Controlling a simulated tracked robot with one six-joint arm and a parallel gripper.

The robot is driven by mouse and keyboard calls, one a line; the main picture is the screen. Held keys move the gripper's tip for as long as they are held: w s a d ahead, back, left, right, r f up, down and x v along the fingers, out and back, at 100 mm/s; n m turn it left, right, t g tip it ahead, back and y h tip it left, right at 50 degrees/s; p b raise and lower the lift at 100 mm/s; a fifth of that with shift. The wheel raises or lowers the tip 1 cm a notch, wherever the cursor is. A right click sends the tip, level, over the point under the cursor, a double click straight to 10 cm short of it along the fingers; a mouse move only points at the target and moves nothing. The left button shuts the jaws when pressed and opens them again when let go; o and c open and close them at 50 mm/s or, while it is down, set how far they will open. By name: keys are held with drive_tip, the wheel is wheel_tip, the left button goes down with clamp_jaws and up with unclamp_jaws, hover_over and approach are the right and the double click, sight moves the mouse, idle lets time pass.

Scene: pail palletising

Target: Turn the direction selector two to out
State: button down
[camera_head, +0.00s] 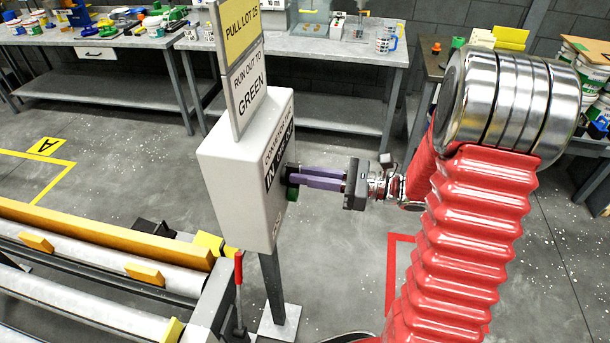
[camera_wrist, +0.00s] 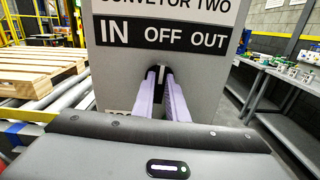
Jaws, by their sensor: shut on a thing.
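The direction selector (camera_wrist: 159,71) is a small dark knob on the front of a pale control box (camera_head: 232,185). The box is labelled "CONVEYOR TWO" with "IN", "OFF" and "OUT" in the wrist view; "IN" is white on black. My gripper (camera_head: 293,174) reaches the box face from the right. Its two purple fingers also show in the wrist view (camera_wrist: 160,82), shut on the selector just below the word row. The fingers hide most of the knob, so I cannot tell its exact angle.
Two signs, "PULL LOT 26" (camera_head: 239,25) and "RUN OUT TO GREEN" (camera_head: 247,88), stand on the box. A green part (camera_head: 292,193) shows below my fingers. A roller conveyor (camera_head: 90,290) lies at lower left. Wooden pallets (camera_wrist: 45,70) are left in the wrist view.

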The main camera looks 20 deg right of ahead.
drive_tip(key=shift+w+d+m, duration=0.1)
drive_tip(key=shift+w+m, duration=0.05)
drive_tip(key=shift+m, duration=1.85)
drive_tip(key=shift+w+d+m, duration=0.1)
drive_tip(key=shift+m, duration=1.9)
drive_tip(key=c, duration=1.8)
unclamp_jaws()
drive_tip(key=shift+a+f, duration=0.1)
drive_tip(key=shift+o, duration=0.2)
drive_tip(key=shift+s, duration=0.1)
drive_tip(key=v, duration=1.3)
drive_tip(key=shift+s+d, duration=0.15)
drive_tip(key=shift+d, duration=0.2)
